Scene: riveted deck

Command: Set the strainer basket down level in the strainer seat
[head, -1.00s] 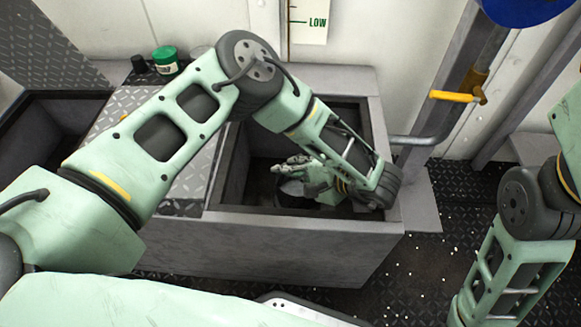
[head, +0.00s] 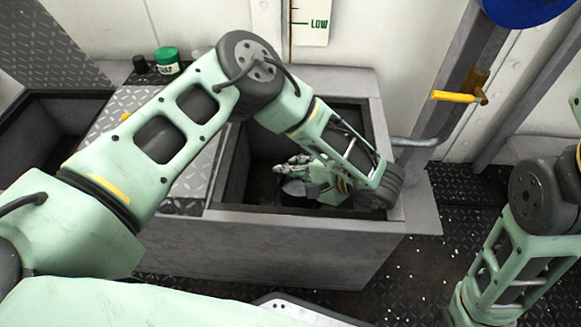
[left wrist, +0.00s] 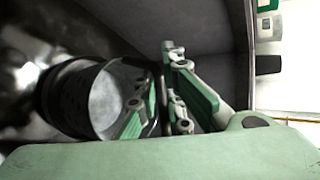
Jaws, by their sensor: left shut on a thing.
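My left gripper (head: 297,166) reaches down inside the open grey tank (head: 300,225). It is shut on the strainer basket (head: 293,188), a small round grey vessel low in the tank. In the left wrist view the basket (left wrist: 104,100) shows a pale grey round interior and a dark perforated side, with the green fingers (left wrist: 160,98) at its rim. The strainer seat cannot be made out clearly; the basket, gripper and shadow cover that part of the tank floor. Whether the basket is level or touches the floor I cannot tell. My right gripper is outside the picture.
The tank's walls stand close around my left forearm. A tread-plate lid (head: 190,180) lies left of the opening. A green tub (head: 167,61) and a black cup (head: 141,64) stand behind it. A yellow-handled lever (head: 455,96) and a bent pipe (head: 420,141) are at the right.

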